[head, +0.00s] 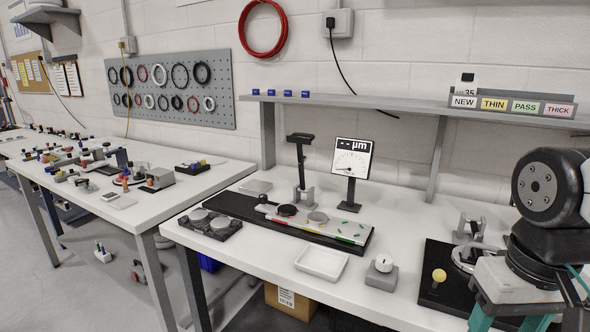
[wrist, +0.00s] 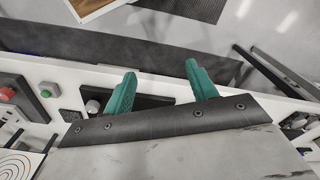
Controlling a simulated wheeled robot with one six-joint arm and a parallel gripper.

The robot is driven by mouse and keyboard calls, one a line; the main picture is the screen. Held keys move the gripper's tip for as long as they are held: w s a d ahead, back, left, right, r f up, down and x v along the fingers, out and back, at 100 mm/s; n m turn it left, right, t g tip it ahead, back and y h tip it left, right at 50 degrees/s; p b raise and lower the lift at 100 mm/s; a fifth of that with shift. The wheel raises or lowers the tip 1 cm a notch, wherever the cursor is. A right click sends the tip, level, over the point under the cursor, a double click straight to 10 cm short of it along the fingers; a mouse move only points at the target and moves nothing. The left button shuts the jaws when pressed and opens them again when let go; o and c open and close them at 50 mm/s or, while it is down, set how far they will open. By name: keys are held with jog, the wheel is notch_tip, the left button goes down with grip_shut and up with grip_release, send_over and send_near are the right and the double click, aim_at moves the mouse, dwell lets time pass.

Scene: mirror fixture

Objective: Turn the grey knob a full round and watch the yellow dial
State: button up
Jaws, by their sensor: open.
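My gripper (wrist: 160,70) is open and empty, its two teal fingers apart; in the head view it hangs at the lower right, over the table's right end. A small grey box with a pale round knob (head: 384,264) stands at the table's front, left of my gripper. I cannot tell whether this is the task's grey knob. A gauge with a white face and a "µm" heading (head: 352,159) stands upright on a dark post at the back. No dial that is clearly yellow shows. A yellow ball (head: 439,275) sits on a black plate (head: 430,293) close to my gripper.
The black plate also bears a grey ring-shaped fixture (head: 463,258), partly hidden by my arm. A white tray (head: 322,263) lies left of the knob box. A long strip (head: 345,228) with discs lies behind it. A shelf (head: 400,103) runs above. White tabletop is clear behind the knob box.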

jog(key=shift+s+a+r+n+t, duration=0.15)
jog(key=shift+a+r+n+t, duration=0.15)
jog(key=shift+a, duration=0.25)
jog(key=shift+s+a+r+n+t, duration=0.1)
jog(key=shift+s+a+r+n, duration=0.1)
jog(key=shift+a+n, duration=0.3)
